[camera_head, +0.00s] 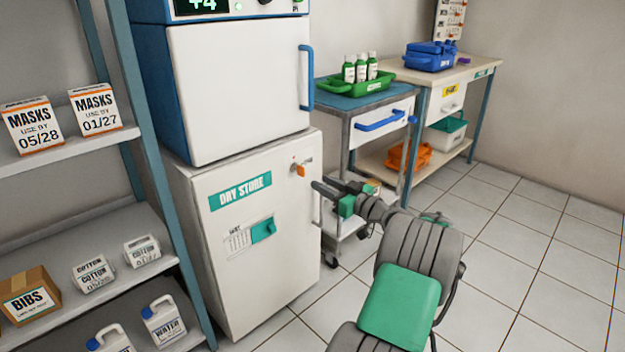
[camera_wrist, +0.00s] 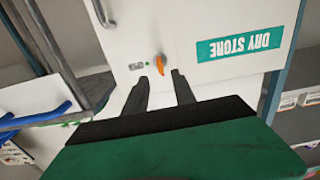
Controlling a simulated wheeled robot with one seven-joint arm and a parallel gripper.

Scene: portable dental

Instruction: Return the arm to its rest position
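My gripper (camera_head: 326,186) is held out in front of the right side of the white dry store cabinet (camera_head: 262,292), below its orange knob (camera_head: 300,171). In the wrist view my gripper (camera_wrist: 160,84) shows two dark fingers apart with nothing between them. The orange knob (camera_wrist: 158,62) shows past the fingertips, and I see no contact with it. My arm is stretched forward from the bottom of the head view, with a green pad on it.
A shelf (camera_head: 75,145) with boxes and jugs stands at the left. A blue and white unit (camera_head: 240,90) sits on the cabinet. Behind my gripper is a trolley (camera_head: 345,100) with a green tray (camera_head: 384,83); a workbench (camera_head: 462,75) stands farther right. The tiled floor (camera_head: 530,250) at right is clear.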

